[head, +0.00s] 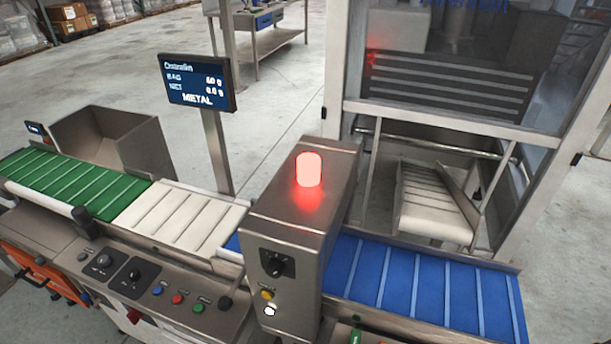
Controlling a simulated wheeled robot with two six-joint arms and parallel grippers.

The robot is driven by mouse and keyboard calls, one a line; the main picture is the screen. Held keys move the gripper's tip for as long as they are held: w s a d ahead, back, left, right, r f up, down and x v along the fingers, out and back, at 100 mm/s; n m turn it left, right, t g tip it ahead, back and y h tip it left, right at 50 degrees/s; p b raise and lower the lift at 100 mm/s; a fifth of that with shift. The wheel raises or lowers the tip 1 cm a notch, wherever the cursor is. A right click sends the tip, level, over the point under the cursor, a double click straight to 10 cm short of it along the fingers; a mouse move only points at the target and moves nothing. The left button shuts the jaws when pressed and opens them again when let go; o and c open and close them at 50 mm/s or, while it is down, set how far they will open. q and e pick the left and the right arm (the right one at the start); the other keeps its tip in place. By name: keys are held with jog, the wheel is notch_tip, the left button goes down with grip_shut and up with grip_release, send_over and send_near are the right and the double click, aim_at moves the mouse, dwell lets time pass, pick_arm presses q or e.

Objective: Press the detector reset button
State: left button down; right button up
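The detector (300,225) is a steel box standing over the conveyor line, with a glowing red lamp (309,170) on top. I cannot read labels that tell which one is the reset button. A display (197,83) on a post reads "METAL" under BAG and NET lines. Neither of my grippers is in view.
A blue cleated belt (400,285) runs right of the detector; white (180,218) and green (70,178) belts lie left. A control panel (140,280) with knobs and coloured buttons stands in front at left. A framed glass enclosure (450,110) stands behind at right.

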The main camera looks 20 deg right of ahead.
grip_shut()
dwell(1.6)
